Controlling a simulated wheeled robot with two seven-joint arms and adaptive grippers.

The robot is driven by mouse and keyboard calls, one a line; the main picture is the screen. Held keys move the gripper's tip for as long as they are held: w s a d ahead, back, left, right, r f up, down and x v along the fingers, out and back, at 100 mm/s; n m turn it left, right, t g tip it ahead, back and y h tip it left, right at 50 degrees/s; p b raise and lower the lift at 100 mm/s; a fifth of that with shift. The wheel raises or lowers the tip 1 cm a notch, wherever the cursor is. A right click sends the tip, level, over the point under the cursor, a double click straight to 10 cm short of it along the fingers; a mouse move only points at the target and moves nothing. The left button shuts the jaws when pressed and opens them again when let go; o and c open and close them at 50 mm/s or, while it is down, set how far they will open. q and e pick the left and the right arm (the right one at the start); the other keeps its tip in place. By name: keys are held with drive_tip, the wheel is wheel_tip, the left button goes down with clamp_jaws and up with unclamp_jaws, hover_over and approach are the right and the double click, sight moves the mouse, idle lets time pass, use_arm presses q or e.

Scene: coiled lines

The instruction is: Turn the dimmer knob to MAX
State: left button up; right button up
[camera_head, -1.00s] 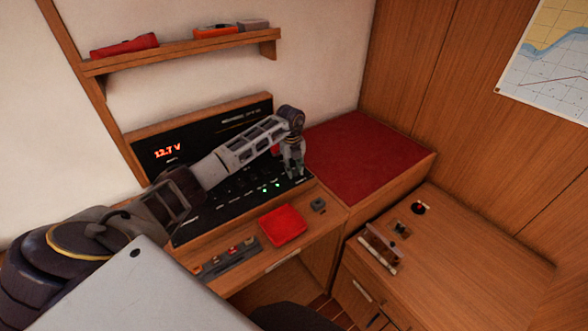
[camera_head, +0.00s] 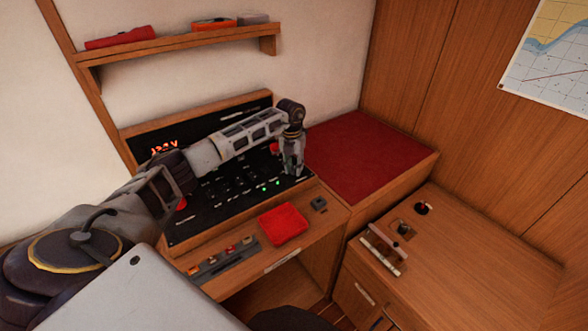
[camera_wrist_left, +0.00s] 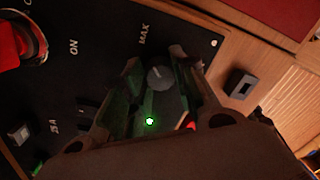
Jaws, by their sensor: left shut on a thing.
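The dimmer knob (camera_wrist_left: 160,78) is a dark round knob with a pale mark on its top, near the corner of the black switch panel (camera_wrist_left: 105,25). The MAX label (camera_wrist_left: 144,35) is printed just beyond it in the left wrist view. My left gripper (camera_head: 292,171) points down at the panel's right end in the head view. In the left wrist view its fingers (camera_wrist_left: 161,84) lie on both sides of the knob, shut on it. In the head view the gripper hides the knob. I cannot tell exactly where the pale mark points. My right gripper is not in view.
A red round switch (camera_wrist_left: 22,40) and a green light (camera_wrist_left: 149,121) are on the panel near the gripper. A red pad (camera_head: 283,224) lies on the wooden ledge below. A shelf (camera_head: 180,48) holds several items above. A red-topped surface (camera_head: 370,155) is to the right.

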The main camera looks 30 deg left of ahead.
use_arm(q)
drive_tip(key=m+b, duration=0.1)
drive_tip(key=m, duration=0.3)
drive_tip(key=m+b, duration=0.1)
drive_tip(key=m, duration=0.2)
drive_tip(key=shift+m, duration=0.4)
drive_tip(key=m+b, duration=0.1)
drive_tip(key=m, duration=0.3)
drive_tip(key=shift+w+g, duration=0.1)
drive_tip(key=shift+g, duration=0.2)
drive_tip(key=shift+m+b, duration=0.45)
drive_tip(key=shift+m, duration=1.15)
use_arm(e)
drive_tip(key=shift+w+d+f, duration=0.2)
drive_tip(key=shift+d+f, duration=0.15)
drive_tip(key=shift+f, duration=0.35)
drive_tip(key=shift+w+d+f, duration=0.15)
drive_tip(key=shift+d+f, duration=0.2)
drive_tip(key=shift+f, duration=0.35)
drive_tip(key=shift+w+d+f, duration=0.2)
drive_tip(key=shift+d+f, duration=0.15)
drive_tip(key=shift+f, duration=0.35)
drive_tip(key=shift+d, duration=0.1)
use_arm(q)
drive_tip(key=o, duration=1.1)
drive_tip(key=shift+c, duration=0.2)
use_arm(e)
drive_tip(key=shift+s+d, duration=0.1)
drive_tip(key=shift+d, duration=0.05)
